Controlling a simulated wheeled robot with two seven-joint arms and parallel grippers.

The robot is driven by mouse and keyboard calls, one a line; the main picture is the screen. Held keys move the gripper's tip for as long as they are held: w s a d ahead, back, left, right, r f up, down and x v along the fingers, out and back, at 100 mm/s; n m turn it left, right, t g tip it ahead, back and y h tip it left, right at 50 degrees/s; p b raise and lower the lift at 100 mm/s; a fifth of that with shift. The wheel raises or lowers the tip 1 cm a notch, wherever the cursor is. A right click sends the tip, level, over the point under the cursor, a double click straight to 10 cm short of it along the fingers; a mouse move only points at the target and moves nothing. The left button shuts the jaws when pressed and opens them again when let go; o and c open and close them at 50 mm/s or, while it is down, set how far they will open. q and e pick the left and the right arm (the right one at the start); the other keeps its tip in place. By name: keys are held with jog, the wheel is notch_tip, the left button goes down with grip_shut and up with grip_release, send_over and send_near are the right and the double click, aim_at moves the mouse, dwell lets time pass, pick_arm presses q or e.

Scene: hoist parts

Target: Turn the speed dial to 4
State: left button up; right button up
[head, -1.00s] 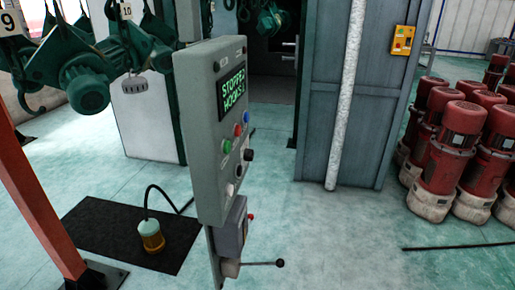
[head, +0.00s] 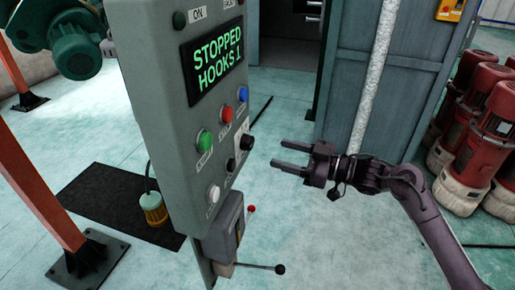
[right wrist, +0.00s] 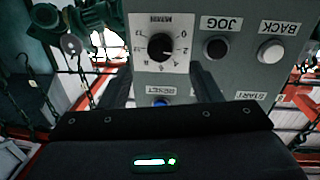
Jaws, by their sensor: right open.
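The speed dial (head: 247,142) is a black knob on a white plate at the right edge of the grey control panel (head: 160,110). In the right wrist view, where lettering is upside down, the dial (right wrist: 160,46) shows its number ring; its pointer seems near 2, but is too small to be sure. My right gripper (head: 280,154) is open and empty, right of the panel and apart from the dial. In the right wrist view its fingers (right wrist: 161,72) stand to either side below the dial. My left gripper is not in view.
Close to the dial are the black JOG button (right wrist: 216,48), white BACK button (right wrist: 270,51) and blue RESET button (right wrist: 160,102). A lever (head: 279,269) sticks out below. Red motors (head: 483,140) stand far right.

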aim_at(252, 144)
jog(key=x, duration=0.2)
jog(key=p+x, duration=0.1)
jog(key=x, duration=0.1)
jog(key=p+x, duration=0.1)
jog(key=x, duration=0.2)
jog(key=shift+r, duration=0.3)
jog(key=shift+w+a+f, duration=0.15)
jog(key=shift+a, duration=0.15)
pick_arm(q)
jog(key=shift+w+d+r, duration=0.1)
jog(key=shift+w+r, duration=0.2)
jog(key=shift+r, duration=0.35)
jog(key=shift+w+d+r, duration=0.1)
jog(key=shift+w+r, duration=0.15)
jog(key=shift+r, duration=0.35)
pick_arm(e)
jog(key=shift+c, duration=0.4)
